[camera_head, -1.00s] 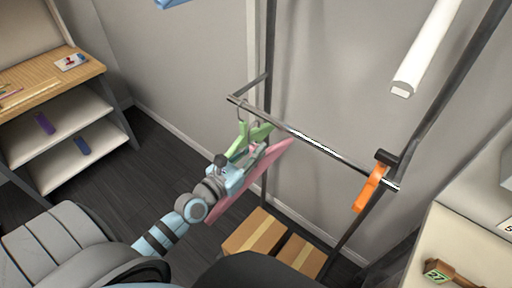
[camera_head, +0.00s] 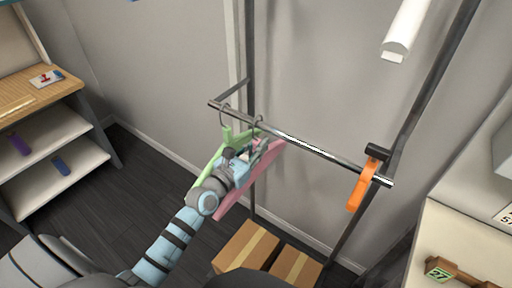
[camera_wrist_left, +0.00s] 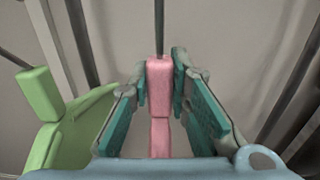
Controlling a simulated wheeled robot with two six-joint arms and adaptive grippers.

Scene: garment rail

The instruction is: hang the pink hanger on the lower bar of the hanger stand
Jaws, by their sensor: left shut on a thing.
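My left gripper (camera_head: 247,158) is shut on the pink hanger (camera_head: 262,170), just below the left part of the lower bar (camera_head: 310,147). In the left wrist view, the pink hanger's neck (camera_wrist_left: 159,85) sits between the finger pads, its thin stem rising upward. In the head view, a hook shows at the bar above the gripper; I cannot tell whether it rests on the bar. The green hanger (camera_head: 211,165) hangs from the bar to the left, and shows left of the fingers in the left wrist view (camera_wrist_left: 42,97). My right gripper is out of view.
An orange hanger (camera_head: 361,187) hangs near the bar's right end. The bar between it and the pink hanger is clear. Cardboard boxes (camera_head: 247,247) stand on the floor below. A shelf unit (camera_head: 62,155) is at left, a light counter (camera_head: 445,225) at right.

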